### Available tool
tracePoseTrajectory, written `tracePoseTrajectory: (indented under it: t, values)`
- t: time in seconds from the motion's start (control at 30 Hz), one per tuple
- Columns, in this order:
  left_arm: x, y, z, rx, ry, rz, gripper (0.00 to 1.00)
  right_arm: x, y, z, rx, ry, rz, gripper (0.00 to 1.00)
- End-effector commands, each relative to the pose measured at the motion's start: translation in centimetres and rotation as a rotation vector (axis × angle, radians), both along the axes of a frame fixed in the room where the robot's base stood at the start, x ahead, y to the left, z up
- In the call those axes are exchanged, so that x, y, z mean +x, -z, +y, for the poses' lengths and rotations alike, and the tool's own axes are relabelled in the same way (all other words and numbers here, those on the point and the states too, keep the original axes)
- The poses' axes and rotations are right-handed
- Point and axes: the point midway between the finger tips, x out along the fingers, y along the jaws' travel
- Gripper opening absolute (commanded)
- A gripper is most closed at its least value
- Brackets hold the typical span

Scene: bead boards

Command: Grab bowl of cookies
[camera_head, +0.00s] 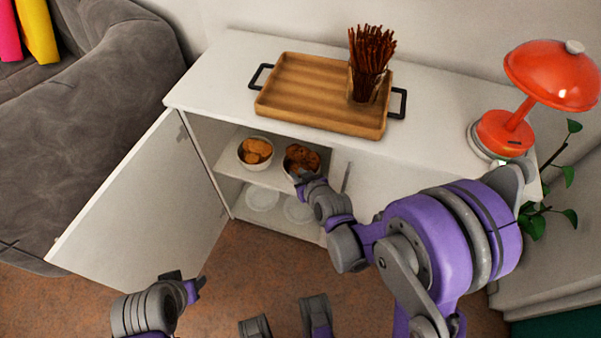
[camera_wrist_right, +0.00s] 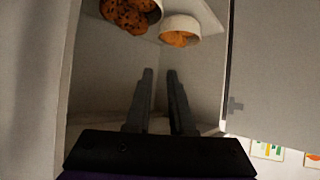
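A white bowl of dark, chocolate-chip-like cookies (camera_head: 301,157) stands on the upper shelf of the open cabinet; in the right wrist view it is cut off at the top left (camera_wrist_right: 131,14). Another white bowl with lighter orange-brown pieces (camera_head: 254,152) stands to its left and also shows in the right wrist view (camera_wrist_right: 181,30). My right gripper (camera_head: 304,178) is at the front of the dark-cookie bowl, partly covering it. In the right wrist view its fingers (camera_wrist_right: 160,75) are apart with nothing between them. My left gripper (camera_head: 188,283) is low, away from the shelf; its fingers are unclear.
The cabinet door (camera_head: 135,205) stands open at left. White dishes (camera_head: 262,197) sit on the lower level. On top are a wooden tray (camera_head: 300,92) with a holder of brown sticks (camera_head: 370,62) and a red lamp (camera_head: 550,75). A grey sofa (camera_head: 90,100) is at left.

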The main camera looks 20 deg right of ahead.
Motion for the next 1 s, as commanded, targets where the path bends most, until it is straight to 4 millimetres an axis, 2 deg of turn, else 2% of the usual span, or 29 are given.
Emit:
tracePoseTrajectory:
  t: [0.03,0.1,0.2,0.3,0.47,0.7,1.0]
  values:
    - [0.1,2.0,0.0,0.0,0.0,0.007,0.5,1.1,3.4,0.2,-0.001,-0.002,-0.029,0.21]
    - [0.2,3.4,0.0,0.0,0.0,0.012,0.5,2.0,6.2,0.4,-0.004,-0.002,-0.077,0.21]
    - [0.3,4.9,0.0,0.0,0.0,0.017,0.5,2.9,9.4,0.5,-0.009,0.0,-0.129,0.21]
    - [0.4,5.8,0.0,0.0,0.0,0.02,0.5,3.2,11.5,0.5,-0.014,0.003,-0.166,0.21]
    - [0.4,6.3,0.0,0.0,0.0,0.022,0.5,3.9,13.0,0.5,-0.018,0.006,-0.192,0.21]
    - [0.4,6.6,0.0,0.0,0.0,0.023,0.5,7.2,14.3,0.9,-0.019,0.005,-0.194,0.21]
    - [0.5,6.9,0.0,0.0,0.0,0.024,0.5,9.7,15.4,1.2,-0.017,0.005,-0.193,0.21]
